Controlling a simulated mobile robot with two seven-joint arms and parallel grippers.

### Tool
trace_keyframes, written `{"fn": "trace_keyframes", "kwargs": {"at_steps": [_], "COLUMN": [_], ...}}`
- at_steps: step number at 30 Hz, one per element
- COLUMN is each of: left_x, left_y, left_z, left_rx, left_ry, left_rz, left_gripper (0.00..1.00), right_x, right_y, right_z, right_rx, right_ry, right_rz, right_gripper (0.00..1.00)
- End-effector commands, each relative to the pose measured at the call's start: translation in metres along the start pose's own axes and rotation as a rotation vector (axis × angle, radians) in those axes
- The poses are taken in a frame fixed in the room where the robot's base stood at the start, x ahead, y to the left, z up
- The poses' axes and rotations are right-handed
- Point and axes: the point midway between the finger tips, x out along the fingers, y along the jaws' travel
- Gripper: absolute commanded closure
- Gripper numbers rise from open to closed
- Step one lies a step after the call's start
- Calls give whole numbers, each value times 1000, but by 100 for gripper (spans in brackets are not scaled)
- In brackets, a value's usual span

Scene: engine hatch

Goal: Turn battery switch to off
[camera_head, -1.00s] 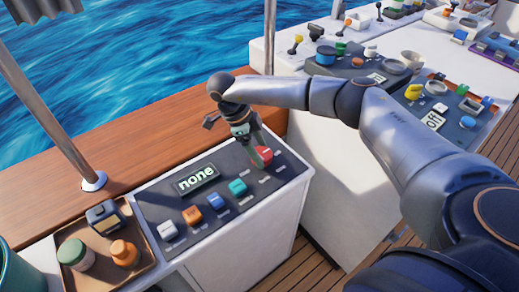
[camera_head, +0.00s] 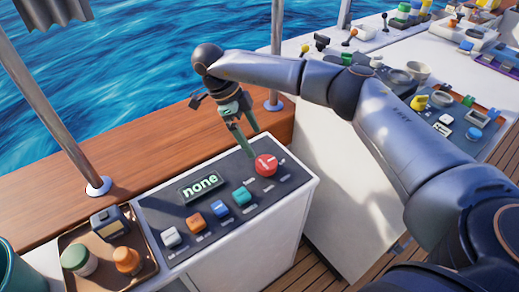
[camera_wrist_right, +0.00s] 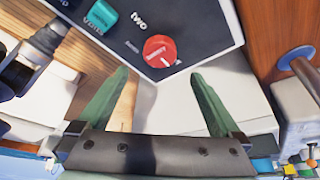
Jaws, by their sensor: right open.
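The battery switch, a red round knob (camera_head: 266,165) with white marks, sits at the right end of the dark switch panel (camera_head: 160,206) on a white console. It also shows in the right wrist view (camera_wrist_right: 160,51), where its pointer line slants toward the lower right. The panel's display (camera_head: 200,187) reads "none". My right gripper (camera_head: 253,143) is open and empty, its green fingers above and beside the knob, apart from it. In the right wrist view the two fingers (camera_wrist_right: 160,76) stand wide apart, below the knob in the picture. My left gripper is out of view.
White, orange, blue and teal switches (camera_head: 220,208) line the panel's front. A brown tray (camera_head: 100,284) with small containers is at the left. Another console with a panel (camera_head: 461,128) stands at the right. A wooden rail (camera_head: 150,145) runs behind.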

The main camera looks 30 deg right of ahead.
Motion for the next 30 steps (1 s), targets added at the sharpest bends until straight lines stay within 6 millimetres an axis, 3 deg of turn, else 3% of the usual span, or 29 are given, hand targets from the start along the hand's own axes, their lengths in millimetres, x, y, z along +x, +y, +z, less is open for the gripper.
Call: {"fn": "trace_keyframes", "kwargs": {"at_steps": [3,9,30], "left_x": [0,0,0], "left_y": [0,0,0], "left_z": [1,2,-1], "left_rx": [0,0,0], "left_ry": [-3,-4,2], "left_rz": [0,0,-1], "left_gripper": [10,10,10], "right_x": [-21,-35,-36], "right_y": [0,0,0], "right_z": [0,0,0], "right_rx": [0,-1,-1], "right_ry": [-2,-1,0], "right_rz": [-2,0,0], "right_gripper": [0,0,0]}}
